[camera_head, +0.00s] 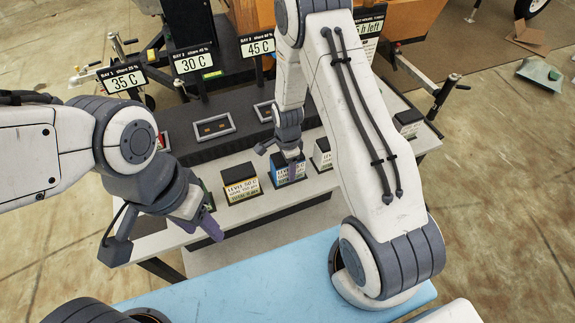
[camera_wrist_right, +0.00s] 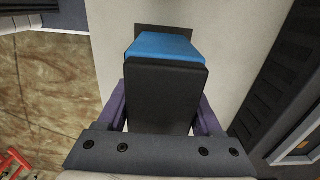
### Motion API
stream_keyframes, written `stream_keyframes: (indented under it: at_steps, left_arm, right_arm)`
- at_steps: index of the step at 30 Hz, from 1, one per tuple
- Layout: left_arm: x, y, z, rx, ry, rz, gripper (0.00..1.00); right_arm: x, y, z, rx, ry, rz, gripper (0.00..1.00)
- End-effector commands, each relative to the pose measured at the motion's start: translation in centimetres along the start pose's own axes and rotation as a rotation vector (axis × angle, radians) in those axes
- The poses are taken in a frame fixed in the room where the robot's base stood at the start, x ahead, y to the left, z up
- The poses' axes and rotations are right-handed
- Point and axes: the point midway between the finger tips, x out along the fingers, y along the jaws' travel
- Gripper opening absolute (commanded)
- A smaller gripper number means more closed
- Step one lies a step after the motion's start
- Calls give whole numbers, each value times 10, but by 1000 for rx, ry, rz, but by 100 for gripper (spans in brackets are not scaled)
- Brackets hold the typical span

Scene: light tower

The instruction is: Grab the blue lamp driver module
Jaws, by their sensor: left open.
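The blue lamp driver module (camera_head: 280,172) stands on the pale front shelf of the bench, between a yellow module and a white one. My right gripper (camera_head: 291,158) is down at it from above. In the right wrist view the module's blue top (camera_wrist_right: 165,48) and black body (camera_wrist_right: 165,95) lie between the two purple fingers of my right gripper (camera_wrist_right: 163,115). The fingers are close along both sides; whether they press on it cannot be told. My left gripper (camera_head: 208,215) is open and empty, at the left end of the shelf, apart from the blue module.
The yellow module (camera_head: 240,184) stands left of the blue one, the white module (camera_head: 322,155) right. Another module (camera_head: 408,122) stands further right. Behind are a dark panel with recessed slots (camera_head: 213,127) and signs on posts (camera_head: 193,61). A light blue surface (camera_head: 240,278) lies in front.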

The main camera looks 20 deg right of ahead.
Motion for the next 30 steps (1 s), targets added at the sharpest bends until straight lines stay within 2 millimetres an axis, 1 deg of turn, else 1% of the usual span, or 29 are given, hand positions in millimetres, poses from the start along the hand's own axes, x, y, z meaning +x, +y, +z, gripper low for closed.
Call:
stream_keyframes:
  at_steps: [1, 2, 3, 4, 14, 19, 23, 26, 30]
  left_arm:
    - [0, 0, 0, 0, 0, 0, 50]
    - [0, 0, 0, 0, 0, 0, 50]
    - [0, 0, 0, 0, 0, 0, 50]
    - [0, 0, 0, 0, 0, 0, 50]
    - [0, 0, 0, 0, 0, 0, 50]
    - [2, 0, 0, 0, 0, 0, 50]
    - [6, 0, 0, 0, 0, 0, 50]
    - [10, -1, 0, 0, 0, 0, 50]
    - [16, -1, 1, 0, 0, 0, 50]
  right_arm:
    - [0, 0, 0, 0, 0, -1, 31]
    - [0, 0, 0, 0, 0, -1, 20]
    - [0, 0, 0, 0, 0, -1, 4]
    - [0, 0, 0, 0, 0, -1, 0]
    - [-2, -1, 0, 0, 0, -3, 0]
    - [-9, -1, 0, 0, 0, -3, 0]
    - [-23, -2, 0, 0, 0, -6, 0]
    - [-39, -2, 0, 0, 0, -7, 0]
    - [-56, 22, -13, 4, 0, -3, 0]
